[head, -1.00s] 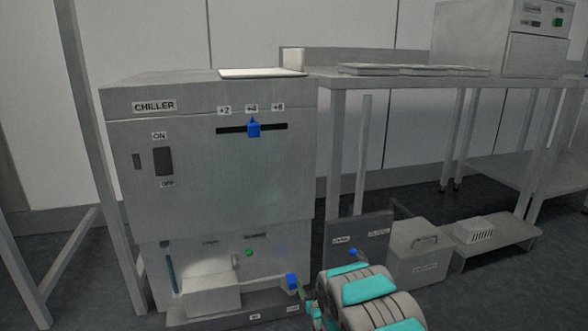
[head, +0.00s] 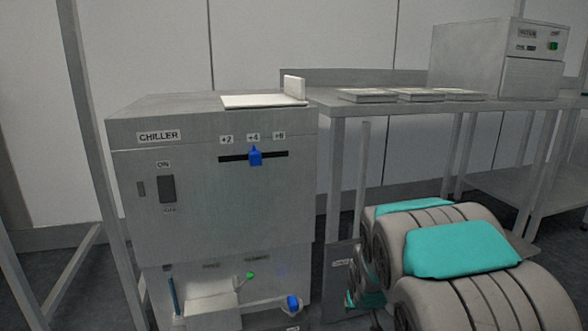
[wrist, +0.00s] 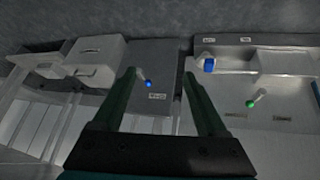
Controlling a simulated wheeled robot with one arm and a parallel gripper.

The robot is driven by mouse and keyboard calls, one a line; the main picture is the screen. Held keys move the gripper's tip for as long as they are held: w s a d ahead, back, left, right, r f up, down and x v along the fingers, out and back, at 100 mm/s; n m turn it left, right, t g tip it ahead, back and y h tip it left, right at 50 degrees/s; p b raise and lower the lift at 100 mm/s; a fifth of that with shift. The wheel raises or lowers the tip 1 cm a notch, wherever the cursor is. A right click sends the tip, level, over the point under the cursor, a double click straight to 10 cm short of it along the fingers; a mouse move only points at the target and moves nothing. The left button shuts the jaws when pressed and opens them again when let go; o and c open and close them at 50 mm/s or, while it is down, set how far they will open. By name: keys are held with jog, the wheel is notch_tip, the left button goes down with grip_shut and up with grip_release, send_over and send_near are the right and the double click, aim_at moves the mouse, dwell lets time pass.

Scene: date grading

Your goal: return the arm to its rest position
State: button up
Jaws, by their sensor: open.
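My arm (head: 465,250), grey with teal panels, fills the lower right of the head view. My gripper (wrist: 160,76) shows in the wrist view with its two dark green fingers apart and nothing held between them. A grey panel with a small blue knob (wrist: 148,83) lies beyond the gap between the fingers, apart from them. In the head view the arm hides most of that panel, and the fingers cannot be made out clearly.
The chiller (head: 205,200) stands left of my arm, with a blue slider (head: 255,156) near +4. A blue knob (head: 293,302) and a green knob (head: 250,275) sit low on it. A steel table (head: 390,106) with several flat trays stands behind. A lidded box (wrist: 95,58) is on the floor.

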jog(key=s+r+g+p, duration=0.1)
jog(key=s+r, duration=0.3)
jog(key=s, duration=0.9)
jog(key=s+a+r+g+p, duration=0.1)
jog(key=s+r+g, duration=0.3)
jog(key=s, duration=1)
jog(key=s+a+r+g+y+p, duration=0.1)
jog(key=s+r, duration=0.5)
jog(key=s, duration=0.7)
jog(key=shift+s+a+r+g+p, duration=0.2)
jog(key=shift+g+p, duration=0.5)
jog(key=shift+g, duration=0.4)
